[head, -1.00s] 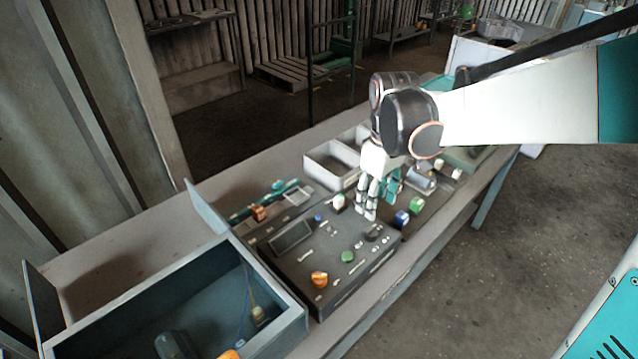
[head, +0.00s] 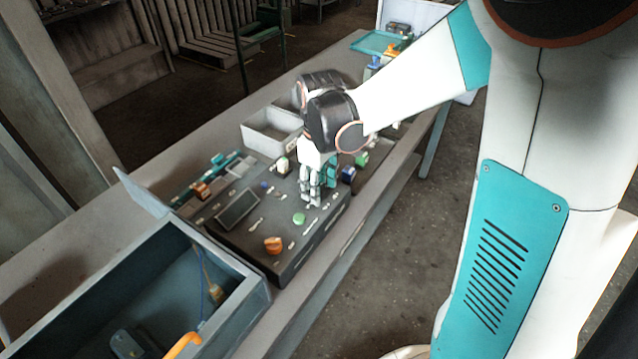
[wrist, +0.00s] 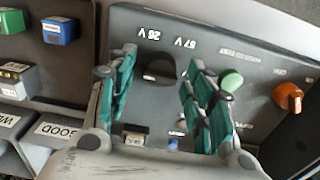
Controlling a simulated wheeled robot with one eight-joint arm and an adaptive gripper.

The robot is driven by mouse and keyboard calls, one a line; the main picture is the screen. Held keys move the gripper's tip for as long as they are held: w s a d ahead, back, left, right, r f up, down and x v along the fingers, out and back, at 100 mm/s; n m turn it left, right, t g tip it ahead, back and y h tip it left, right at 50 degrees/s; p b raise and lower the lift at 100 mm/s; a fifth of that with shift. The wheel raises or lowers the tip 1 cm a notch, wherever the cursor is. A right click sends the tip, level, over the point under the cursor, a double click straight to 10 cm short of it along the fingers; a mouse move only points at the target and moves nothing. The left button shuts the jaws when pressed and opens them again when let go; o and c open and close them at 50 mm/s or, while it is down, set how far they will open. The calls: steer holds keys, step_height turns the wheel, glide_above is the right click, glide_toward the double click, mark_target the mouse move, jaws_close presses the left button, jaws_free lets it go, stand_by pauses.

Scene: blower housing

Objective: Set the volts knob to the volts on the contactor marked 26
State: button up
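The black volts knob (wrist: 160,68) is on the dark panel (wrist: 245,30) in the wrist view. Two voltage labels (wrist: 165,38) beside it appear upside down; one seems to read 26 V, the other is unclear. My gripper (wrist: 160,82) is open, its teal-padded fingers on either side of the knob, with no clear contact. In the head view my gripper (head: 311,198) is low over the panel (head: 250,238) and hides the knob. I cannot make out a contactor marked 26 in either view.
The panel also carries a green button (head: 298,218), an orange knob (head: 273,245) and a dark display (head: 237,208). A blue block (wrist: 60,30) and a green block (wrist: 12,20) lie beside it. An open grey box (head: 245,300) stands at front left, a pale bin (head: 262,140) behind.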

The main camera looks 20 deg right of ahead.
steer(key=c, duration=0.8)
steer(key=shift+o, duration=0.2)
steer(key=shift+m, duration=0.4)
steer(key=m, duration=0.5)
steer(key=shift+p, duration=0.3)
steer(key=m, duration=0.6)
steer(key=o, duration=1.1)
